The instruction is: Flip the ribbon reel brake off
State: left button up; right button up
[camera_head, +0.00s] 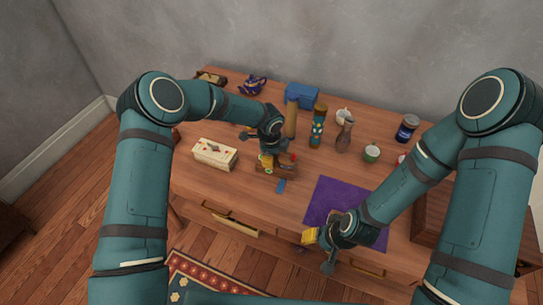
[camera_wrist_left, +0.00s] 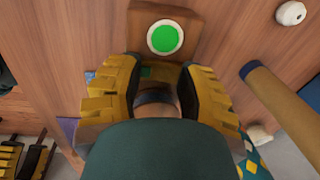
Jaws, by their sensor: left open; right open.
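The likely ribbon reel is a small wooden stand (camera_head: 287,171) on the table, with a red part at its right end. In the left wrist view its wooden base (camera_wrist_left: 193,20) carries a bright green round disc (camera_wrist_left: 165,37). My left gripper (camera_head: 268,161) is over the stand. In its wrist view the yellow fingers (camera_wrist_left: 160,78) are apart, either side of a dark rounded part (camera_wrist_left: 155,97); I cannot tell whether they touch it. The brake lever is not clearly visible. My right gripper (camera_head: 320,243) is open and empty near the table's front edge.
A tan roller-shaped thing (camera_head: 291,118) and a patterned bottle (camera_head: 318,128) stand just behind the stand. A white box (camera_head: 215,153) is to its left, a small blue piece (camera_head: 281,186) in front. A purple mat (camera_head: 330,196) lies to the right.

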pick_arm(q)
jog(key=shift+s, duration=0.1)
grip_shut()
jog(key=o, duration=0.8)
grip_release()
jog(key=shift+o, duration=0.2)
notch_tip(320, 180, up, 12)
jog(key=s, duration=0.1)
jog(key=shift+a, duration=0.15)
